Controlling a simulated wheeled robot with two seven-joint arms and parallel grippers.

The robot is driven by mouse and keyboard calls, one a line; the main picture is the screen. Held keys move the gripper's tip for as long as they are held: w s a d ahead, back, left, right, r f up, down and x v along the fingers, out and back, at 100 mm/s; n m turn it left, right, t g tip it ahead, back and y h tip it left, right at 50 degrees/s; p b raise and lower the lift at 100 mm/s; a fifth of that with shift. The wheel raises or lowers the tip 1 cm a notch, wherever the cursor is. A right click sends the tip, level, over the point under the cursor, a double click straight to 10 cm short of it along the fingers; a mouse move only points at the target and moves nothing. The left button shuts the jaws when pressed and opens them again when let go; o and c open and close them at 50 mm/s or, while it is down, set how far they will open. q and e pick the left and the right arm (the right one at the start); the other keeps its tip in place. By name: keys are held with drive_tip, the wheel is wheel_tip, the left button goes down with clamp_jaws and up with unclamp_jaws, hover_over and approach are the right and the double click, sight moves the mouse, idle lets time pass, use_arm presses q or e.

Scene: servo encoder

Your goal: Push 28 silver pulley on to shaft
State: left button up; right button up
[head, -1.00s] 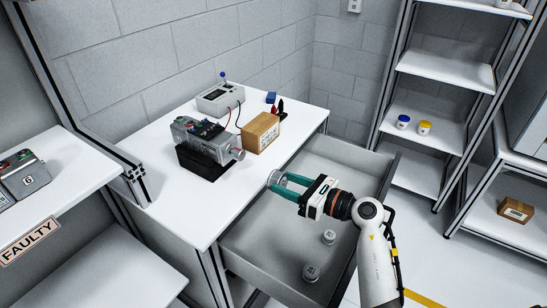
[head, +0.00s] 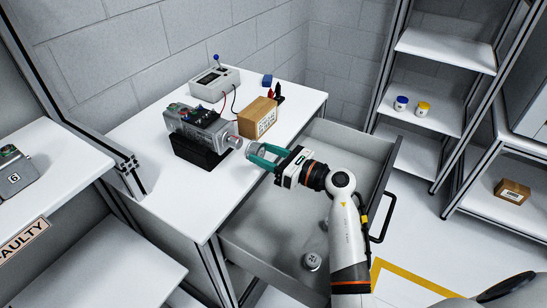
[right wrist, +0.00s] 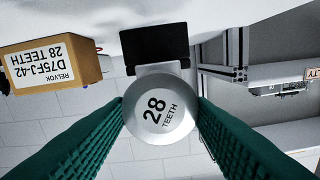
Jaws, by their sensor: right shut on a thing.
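The servo (head: 197,122), a grey motor with a circuit board on top, sits on a black stand (head: 200,152) on the white table. Its shaft end (head: 236,142) points right, toward my right gripper. My right gripper (head: 257,153) has teal fingers, shut on the silver pulley. My left gripper is not in view.
A cardboard box (head: 258,117) stands beside the servo, marked "28 TEETH" in the wrist view (right wrist: 48,65). A grey meter (head: 215,84) is behind. Below my right arm, the open drawer (head: 262,215) holds a loose pulley (head: 312,262). Shelves (head: 430,110) stand at right.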

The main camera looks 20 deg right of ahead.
sight(261, 152)
drive_tip(key=shift+w+a, duration=0.2)
drive_tip(key=shift+w, duration=0.05)
drive_tip(key=shift+w+a, duration=0.35)
drive_tip(key=shift+w, duration=0.15)
drive_tip(key=shift+w+a, duration=0.15)
drive_tip(key=shift+w, duration=0.05)
drive_tip(key=shift+s+r, duration=0.15)
drive_tip(key=shift+w+a, duration=0.25)
drive_tip(key=shift+w, duration=0.2)
idle(0.6)
drive_tip(key=o, duration=1.2)
drive_tip(key=shift+c, duration=0.5)
drive_tip(key=shift+s+d, duration=0.15)
drive_tip(key=shift+s, duration=0.05)
drive_tip(key=shift+v, duration=1.15)
